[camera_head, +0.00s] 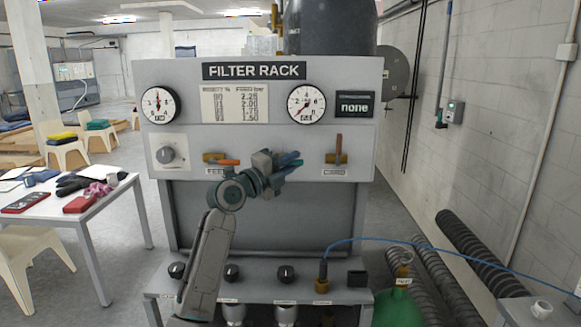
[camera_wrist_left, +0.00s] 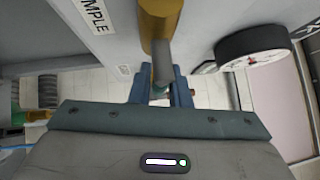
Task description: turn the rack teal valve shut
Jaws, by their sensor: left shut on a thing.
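The filter rack (camera_head: 260,140) stands ahead, a grey panel with gauges and a row of valves. My left gripper (camera_head: 288,163) is at the middle of this row, in front of the panel. In the left wrist view the gripper (camera_wrist_left: 160,92) is shut on the teal valve handle (camera_wrist_left: 158,91), just beyond a grey stem (camera_wrist_left: 162,62) and brass valve body (camera_wrist_left: 157,22). The fingers hide most of the handle, so its exact angle is unclear. In the head view the gripper covers the valve body. My right gripper is in neither view.
The orange-handled feed valve (camera_head: 229,162) is just left of my gripper; a brown-handled valve (camera_head: 339,148) is to the right, its handle upright. Two gauges (camera_head: 158,105) (camera_head: 306,104) and a "none" display (camera_head: 355,104) are above. A blue hose (camera_head: 420,243) runs below right.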

